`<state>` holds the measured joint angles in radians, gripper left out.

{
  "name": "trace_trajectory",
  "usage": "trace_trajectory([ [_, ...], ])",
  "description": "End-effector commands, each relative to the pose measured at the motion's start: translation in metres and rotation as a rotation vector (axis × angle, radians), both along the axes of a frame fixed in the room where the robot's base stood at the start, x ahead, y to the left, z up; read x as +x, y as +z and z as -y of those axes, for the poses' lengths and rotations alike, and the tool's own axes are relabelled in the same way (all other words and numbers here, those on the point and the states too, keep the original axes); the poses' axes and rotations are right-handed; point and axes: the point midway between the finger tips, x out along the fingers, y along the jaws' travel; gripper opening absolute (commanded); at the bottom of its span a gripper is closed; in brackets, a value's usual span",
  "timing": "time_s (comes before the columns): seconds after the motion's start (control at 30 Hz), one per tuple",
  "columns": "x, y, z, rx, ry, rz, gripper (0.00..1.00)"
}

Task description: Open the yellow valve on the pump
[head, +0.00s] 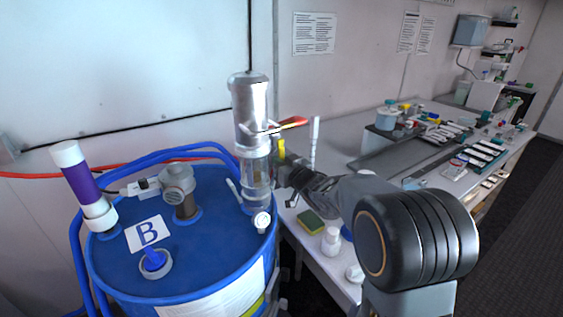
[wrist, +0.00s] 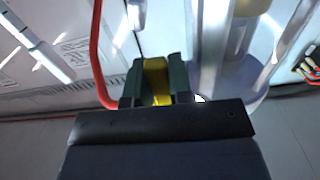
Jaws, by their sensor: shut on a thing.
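The pump (head: 250,115) is a silver and clear cylinder standing upright on the blue drum. The yellow valve (head: 281,150) is a small yellow handle at the pump's right side. In the wrist view, the yellow handle (wrist: 157,82) stands between the two dark green fingers of my gripper (wrist: 157,85). My gripper (head: 286,168) is shut on the yellow handle, just right of the pump in the head view. The fingers hide part of the handle. A red and orange lever (head: 292,122) sticks out to the right above the yellow valve.
The blue drum (head: 215,262) carries a label B, a purple and white cylinder (head: 82,183) and a grey fitting (head: 179,183). A bench (head: 345,158) on the right holds a sponge (head: 311,222), a white bottle (head: 331,240) and several tools. Blue hoses run behind the drum.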

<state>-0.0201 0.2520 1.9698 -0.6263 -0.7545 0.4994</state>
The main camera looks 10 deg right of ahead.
Motion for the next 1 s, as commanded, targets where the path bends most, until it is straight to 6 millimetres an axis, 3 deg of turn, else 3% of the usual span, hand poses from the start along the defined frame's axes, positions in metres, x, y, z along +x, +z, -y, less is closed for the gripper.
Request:
trace_trajectory([
  [0.17,0.0,0.0003,-0.0001,0.004,0.0,-0.001,0.0],
  [0.2,0.0,0.0003,-0.0001,0.004,0.0,-0.001,0.22],
  [0.47,0.0001,0.0003,-0.0001,0.002,0.0,-0.001,0.46],
  [1.0,-0.0004,-0.0002,-0.0023,0.0,0.004,0.0,0.46],
])
